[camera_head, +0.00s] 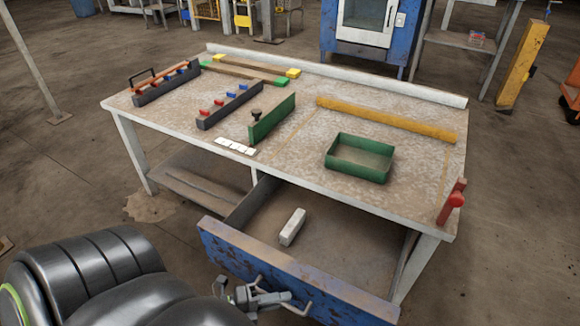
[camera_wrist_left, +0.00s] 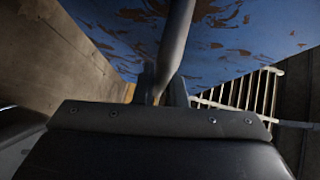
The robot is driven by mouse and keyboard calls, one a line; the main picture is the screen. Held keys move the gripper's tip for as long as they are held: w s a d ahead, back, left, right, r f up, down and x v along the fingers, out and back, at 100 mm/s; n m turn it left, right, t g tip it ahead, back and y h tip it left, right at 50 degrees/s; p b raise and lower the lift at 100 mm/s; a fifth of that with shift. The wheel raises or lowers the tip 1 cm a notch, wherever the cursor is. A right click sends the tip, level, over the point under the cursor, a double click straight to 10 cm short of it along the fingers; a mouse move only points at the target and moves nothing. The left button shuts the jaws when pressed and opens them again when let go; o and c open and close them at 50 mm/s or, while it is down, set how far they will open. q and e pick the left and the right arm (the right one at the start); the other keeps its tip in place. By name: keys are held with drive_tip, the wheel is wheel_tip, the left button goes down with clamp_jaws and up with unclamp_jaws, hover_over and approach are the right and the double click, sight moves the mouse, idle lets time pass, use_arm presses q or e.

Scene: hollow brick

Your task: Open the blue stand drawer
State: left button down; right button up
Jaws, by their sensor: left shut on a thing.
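The blue drawer (camera_head: 290,276) of the work stand is pulled out towards me in the head view. Its worn blue front faces me, and its inside is visible with a white block (camera_head: 292,227) lying in it. My left gripper (camera_head: 256,294) is at the middle of the drawer front, shut on the metal handle (camera_head: 296,308). In the left wrist view the handle bar (camera_wrist_left: 176,45) runs between the fingers, with the blue drawer front (camera_wrist_left: 235,35) behind it. My right gripper is not in view.
The table top (camera_head: 290,140) holds a green tray (camera_head: 360,158), a yellow bar (camera_head: 385,120), a green upright plate (camera_head: 272,118) and dark racks with coloured pieces (camera_head: 230,107). A red clamp-like part (camera_head: 453,200) sits at the right edge. Open floor surrounds the stand.

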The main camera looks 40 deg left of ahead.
use_arm(q)
drive_tip(key=s, duration=0.2)
drive_tip(key=s+d, duration=0.1)
drive_tip(key=shift+s, duration=0.4)
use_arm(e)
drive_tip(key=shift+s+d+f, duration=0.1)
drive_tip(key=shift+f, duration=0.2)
use_arm(q)
drive_tip(key=c, duration=1.8)
unclamp_jaws()
drive_tip(key=shift+a, duration=0.1)
drive_tip(key=shift+o, duration=0.2)
drive_tip(key=v, duration=1.7)
drive_tip(key=shift+s+p, duration=0.2)
drive_tip(key=shift+p, duration=0.15)
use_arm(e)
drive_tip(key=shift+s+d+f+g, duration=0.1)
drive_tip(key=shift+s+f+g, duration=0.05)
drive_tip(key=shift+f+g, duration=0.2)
